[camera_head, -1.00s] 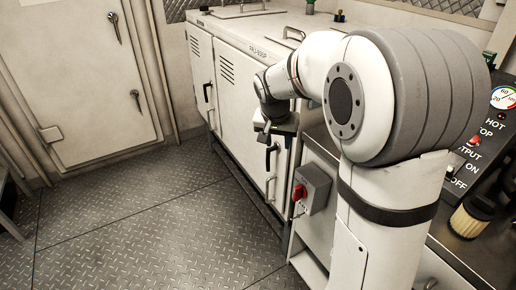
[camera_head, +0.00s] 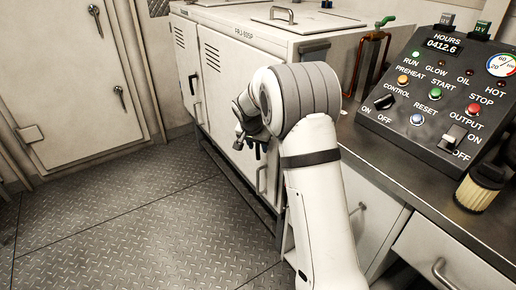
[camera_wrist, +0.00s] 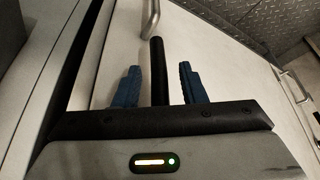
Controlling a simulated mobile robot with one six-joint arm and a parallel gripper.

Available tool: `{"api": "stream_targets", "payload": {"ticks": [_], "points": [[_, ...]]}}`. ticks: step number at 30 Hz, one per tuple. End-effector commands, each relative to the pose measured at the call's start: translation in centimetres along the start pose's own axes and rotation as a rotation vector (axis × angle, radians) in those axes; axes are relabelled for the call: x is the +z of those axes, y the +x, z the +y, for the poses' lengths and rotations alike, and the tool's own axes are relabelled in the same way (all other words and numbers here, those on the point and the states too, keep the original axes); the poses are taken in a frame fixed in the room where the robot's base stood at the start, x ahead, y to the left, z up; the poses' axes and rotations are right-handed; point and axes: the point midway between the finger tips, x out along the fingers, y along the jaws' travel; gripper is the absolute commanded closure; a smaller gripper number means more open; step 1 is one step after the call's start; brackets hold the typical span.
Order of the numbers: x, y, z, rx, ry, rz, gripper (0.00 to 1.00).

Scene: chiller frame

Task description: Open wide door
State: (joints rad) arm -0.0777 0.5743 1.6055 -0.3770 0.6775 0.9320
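My gripper (camera_head: 249,146) is in front of this door, partly hidden behind my arm. In the wrist view, my gripper's two blue fingers (camera_wrist: 160,88) are spread apart. A black bar handle (camera_wrist: 157,62) lies between them in the picture, with a gap on each side. I cannot tell how deep it sits between the fingers. My arm hides most of this handle in the head view.
A narrower door with its own black handle (camera_head: 194,88) is left of the wide door. A control panel (camera_head: 435,95) and counter stand at right. The diamond-plate floor (camera_head: 130,215) in front is clear. A wall door (camera_head: 75,85) stands at far left.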

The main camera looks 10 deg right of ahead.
Motion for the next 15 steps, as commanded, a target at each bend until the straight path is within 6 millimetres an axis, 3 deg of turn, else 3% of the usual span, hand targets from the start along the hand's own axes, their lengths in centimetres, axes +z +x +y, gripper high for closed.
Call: {"api": "stream_targets", "payload": {"ticks": [10,15], "points": [[0.01,0.45,-0.02,0.000,0.000,0.000,0.63],[0.03,0.44,-0.03,-0.001,-0.001,0.000,0.77]]}}
